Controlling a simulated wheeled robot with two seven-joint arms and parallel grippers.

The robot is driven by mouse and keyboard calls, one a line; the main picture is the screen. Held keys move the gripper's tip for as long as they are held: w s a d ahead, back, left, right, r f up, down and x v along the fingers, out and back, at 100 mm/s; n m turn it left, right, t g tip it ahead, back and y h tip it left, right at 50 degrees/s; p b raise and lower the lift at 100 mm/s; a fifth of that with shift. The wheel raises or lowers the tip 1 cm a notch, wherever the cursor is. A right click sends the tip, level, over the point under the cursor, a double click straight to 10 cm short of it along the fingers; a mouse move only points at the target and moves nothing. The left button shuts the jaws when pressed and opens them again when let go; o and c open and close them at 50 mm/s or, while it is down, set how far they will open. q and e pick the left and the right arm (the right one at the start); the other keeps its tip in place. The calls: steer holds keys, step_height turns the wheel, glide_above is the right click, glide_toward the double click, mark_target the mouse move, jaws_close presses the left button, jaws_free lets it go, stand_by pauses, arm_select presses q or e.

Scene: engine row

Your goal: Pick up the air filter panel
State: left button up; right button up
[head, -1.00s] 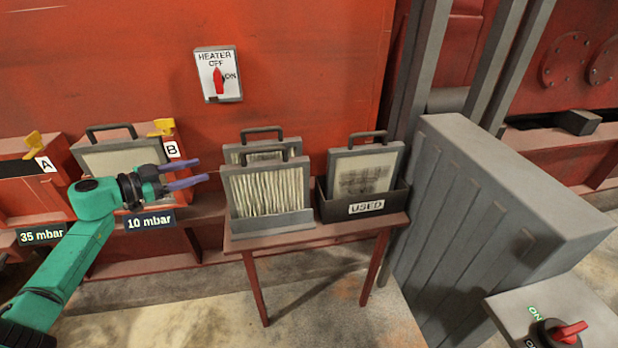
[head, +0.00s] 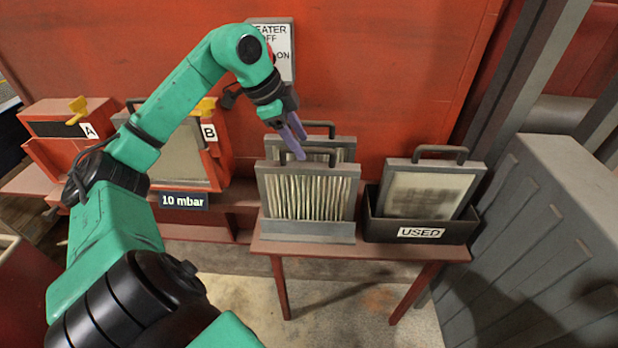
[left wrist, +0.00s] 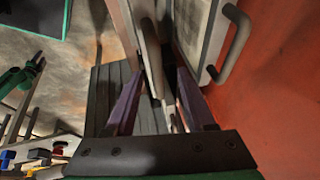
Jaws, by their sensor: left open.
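Two air filter panels stand upright one behind the other in a grey rack (head: 308,233) on a small red table. The front panel (head: 305,195) has pale pleats and a grey frame; the rear panel (head: 345,150) is mostly hidden behind it. My left gripper (head: 293,142) is open, pointing down at the front panel's top edge. Its fingers partly cover that panel's handle. In the left wrist view, a handle (left wrist: 150,55) shows between the open fingers (left wrist: 160,85). The rear panel's handle (left wrist: 237,40) is to the right. Contact cannot be told. My right gripper is not in view.
A dirty panel (head: 430,195) stands in a black bin marked USED (head: 372,228) to the right. The heater switch plate (head: 287,65) is on the red wall behind my arm. Housings A (head: 55,115) and B (head: 222,125) are left. A grey cabinet (head: 540,220) stands right.

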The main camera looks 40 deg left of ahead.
mark_target(305, 149)
arm_select(q)
steer(key=x, duration=0.2)
steer(key=shift+d+f+p, duration=0.3)
steer(key=shift+f, duration=0.05)
steer(key=shift+w+f, duration=0.15)
steer(key=shift+f, duration=0.15)
steer(key=shift+r, duration=0.1)
jaws_close()
stand_by(0.6)
